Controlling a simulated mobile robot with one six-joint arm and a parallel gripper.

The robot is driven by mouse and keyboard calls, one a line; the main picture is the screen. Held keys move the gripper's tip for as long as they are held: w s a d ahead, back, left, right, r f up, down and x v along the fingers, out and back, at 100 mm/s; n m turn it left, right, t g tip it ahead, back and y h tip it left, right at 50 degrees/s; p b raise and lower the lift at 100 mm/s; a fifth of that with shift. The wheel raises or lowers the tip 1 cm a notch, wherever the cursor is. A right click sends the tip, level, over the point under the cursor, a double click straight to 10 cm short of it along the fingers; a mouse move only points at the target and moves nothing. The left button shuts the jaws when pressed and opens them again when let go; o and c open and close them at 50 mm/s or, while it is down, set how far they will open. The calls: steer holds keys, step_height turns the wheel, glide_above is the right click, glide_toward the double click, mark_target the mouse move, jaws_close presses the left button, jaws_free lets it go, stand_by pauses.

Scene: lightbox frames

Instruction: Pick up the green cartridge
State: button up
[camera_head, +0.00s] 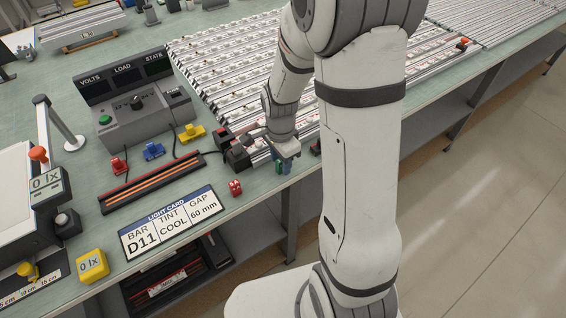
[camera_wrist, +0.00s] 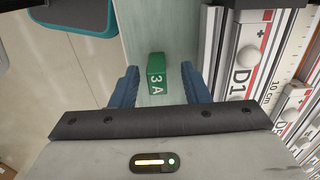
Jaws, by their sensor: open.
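The green cartridge (camera_wrist: 156,75) is a small block marked "3 A" in white, on the pale green bench top in the wrist view. My gripper (camera_wrist: 160,84) is open, with one blue finger on each side of the cartridge and a visible gap on both sides. I cannot tell how far the fingertips are above the bench. In the head view my gripper (camera_head: 284,166) is low over the bench's front edge. A small green patch there, likely the cartridge (camera_head: 278,168), shows beside the blue fingers, partly hidden by them.
A dark clamp-like block (camera_head: 236,155) and the railed light panel (camera_head: 235,80) are close by. In the wrist view, a rail marked D1 (camera_wrist: 243,70) runs close to the right finger.

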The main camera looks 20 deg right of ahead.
steer(key=shift+c, duration=0.4)
jaws_close()
